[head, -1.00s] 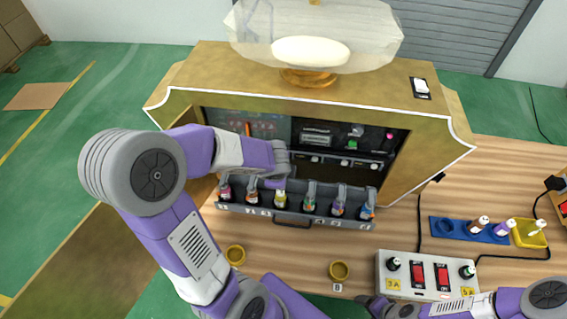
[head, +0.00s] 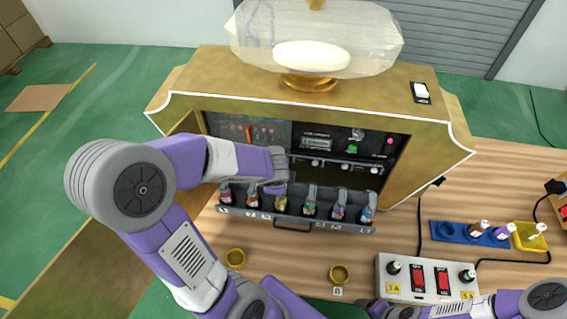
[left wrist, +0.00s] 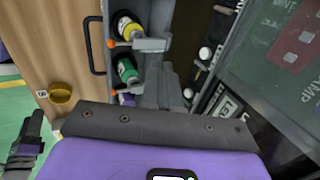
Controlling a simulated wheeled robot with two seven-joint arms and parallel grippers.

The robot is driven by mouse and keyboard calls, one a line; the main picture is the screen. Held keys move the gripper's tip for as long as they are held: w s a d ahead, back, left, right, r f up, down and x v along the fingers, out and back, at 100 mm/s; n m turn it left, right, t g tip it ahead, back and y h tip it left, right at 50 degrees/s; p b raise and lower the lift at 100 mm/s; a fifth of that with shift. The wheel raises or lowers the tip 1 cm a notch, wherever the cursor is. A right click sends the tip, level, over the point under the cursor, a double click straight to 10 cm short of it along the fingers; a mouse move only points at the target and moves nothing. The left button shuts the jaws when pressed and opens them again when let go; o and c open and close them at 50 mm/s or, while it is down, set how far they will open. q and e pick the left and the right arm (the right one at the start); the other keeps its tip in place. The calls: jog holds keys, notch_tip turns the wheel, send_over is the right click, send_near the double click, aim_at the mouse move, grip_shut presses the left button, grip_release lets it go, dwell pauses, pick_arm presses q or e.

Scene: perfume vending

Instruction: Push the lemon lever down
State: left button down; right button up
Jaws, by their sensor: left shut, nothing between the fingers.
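The bottle with a yellow label (head: 281,203) stands in the dark dispenser rack (head: 225,210), among several other bottles. In the left wrist view, this yellow bottle (left wrist: 127,27) lies near the top, with a grey lever (left wrist: 150,44) beside its cap. I take this to be the lemon lever; no readable name shows. My left gripper (head: 274,188) is shut and empty at the rack, just left of and above the yellow bottle. Contact with the lever cannot be told. My right gripper (head: 374,306) is partly seen at the bottom edge, away from the rack.
The gold cabinet (head: 300,100) rises behind the rack, its dark panel above the bottles. Gold cups (head: 235,258) and (head: 339,274) stand on the wooden table. A switch box (head: 427,277) and a blue tray (head: 460,232) are to the right.

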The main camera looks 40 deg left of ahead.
pick_arm(q)
jog(key=p+v, duration=0.6)
jog(key=v, duration=0.2)
jog(key=shift+w+r, duration=0.2)
jog(key=shift+r, duration=0.25)
jog(key=shift+a, duration=0.1)
